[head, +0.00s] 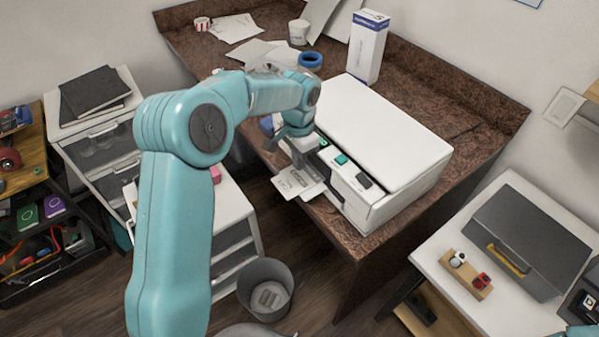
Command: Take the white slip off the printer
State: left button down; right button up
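The white printer (385,125) stands on the brown stone-patterned desk, with a green, a teal and a black part along its front top edge. A white slip (292,185) with faint print sticks out from the printer's front left, past the desk edge. My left gripper (308,172) points down at the printer's front, right over the inner end of the slip. Its fingertips overlap the slip in this view, so I cannot tell whether they are closed on it. My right gripper is not in view.
A grey bin (265,288) stands on the floor below. A side table with a grey toolbox (528,240) is at right.

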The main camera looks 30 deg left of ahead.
pick_arm(q)
jog(key=shift+r, duration=0.85)
jog(key=s+a+b, duration=0.2)
jog(key=s+a, duration=0.2)
jog(key=a, duration=0.4)
jog(key=s+a+b, duration=0.2)
jog(key=s+a, duration=0.3)
jog(key=a, duration=0.4)
jog(key=shift+a, duration=0.15)
jog(key=shift+s+f, duration=0.1)
jog(key=shift+c, duration=1.9)
grip_release()
